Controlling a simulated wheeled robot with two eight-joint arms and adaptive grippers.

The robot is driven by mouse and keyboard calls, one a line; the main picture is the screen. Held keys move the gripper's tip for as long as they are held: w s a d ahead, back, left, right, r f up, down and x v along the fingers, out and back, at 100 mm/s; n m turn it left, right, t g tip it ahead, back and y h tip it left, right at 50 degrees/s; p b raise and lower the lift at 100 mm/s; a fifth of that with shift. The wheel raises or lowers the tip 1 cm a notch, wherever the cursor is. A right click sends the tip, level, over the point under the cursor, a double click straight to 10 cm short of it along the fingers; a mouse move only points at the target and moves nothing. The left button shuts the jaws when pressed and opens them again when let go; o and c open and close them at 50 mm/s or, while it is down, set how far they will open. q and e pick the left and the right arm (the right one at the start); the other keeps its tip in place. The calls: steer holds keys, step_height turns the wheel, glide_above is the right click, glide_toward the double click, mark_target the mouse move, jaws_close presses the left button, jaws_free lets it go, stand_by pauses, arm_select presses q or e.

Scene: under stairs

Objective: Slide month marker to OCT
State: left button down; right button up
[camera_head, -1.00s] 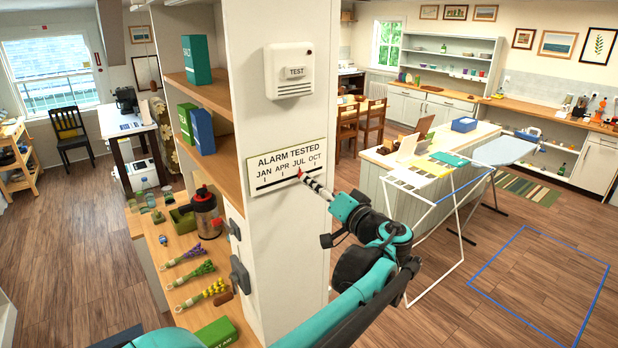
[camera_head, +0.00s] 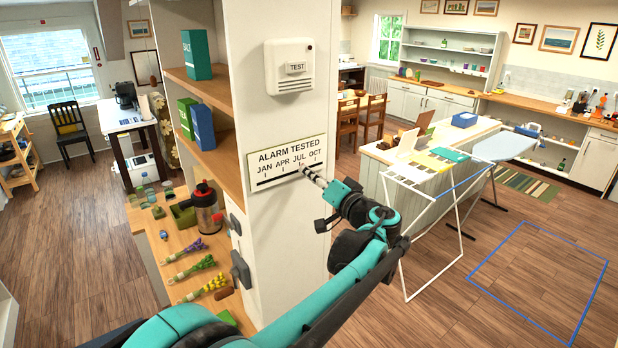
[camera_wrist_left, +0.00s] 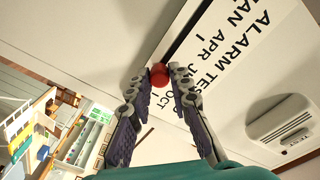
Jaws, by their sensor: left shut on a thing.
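The white ALARM TESTED sign (camera_head: 260,160) is on the pillar face, with JAN, APR, JUL and OCT above a dark slot line. It also shows tilted in the left wrist view (camera_wrist_left: 215,45). The red round month marker (camera_wrist_left: 159,75) sits on the slot between the fingertips of my left gripper (camera_wrist_left: 158,78), which is shut on it. In the head view my left gripper (camera_head: 304,171) reaches the sign from the lower right, its tips around the JUL mark or slightly right of it, and hides the marker. My right gripper is not in view.
A white alarm box (camera_head: 289,68) with a TEST button is above the sign. Wooden shelves (camera_head: 208,85) with boxes adjoin the pillar's left. A counter (camera_head: 180,245) with a red-topped jar and flower bundles is below. A white drying rack (camera_head: 430,235) stands to the right.

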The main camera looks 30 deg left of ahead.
mark_target(317, 164)
arm_select(q)
steer(key=w, duration=0.1)
steer(key=w+d, duration=0.1)
steer(key=w, duration=0.2)
steer(key=shift+w+d, duration=0.1)
steer(key=shift+d, duration=0.3)
steer(key=c, duration=1.8)
jaws_free()
steer(key=o, duration=0.4)
steer(key=shift+o, duration=0.2)
steer(key=shift+w, duration=0.15)
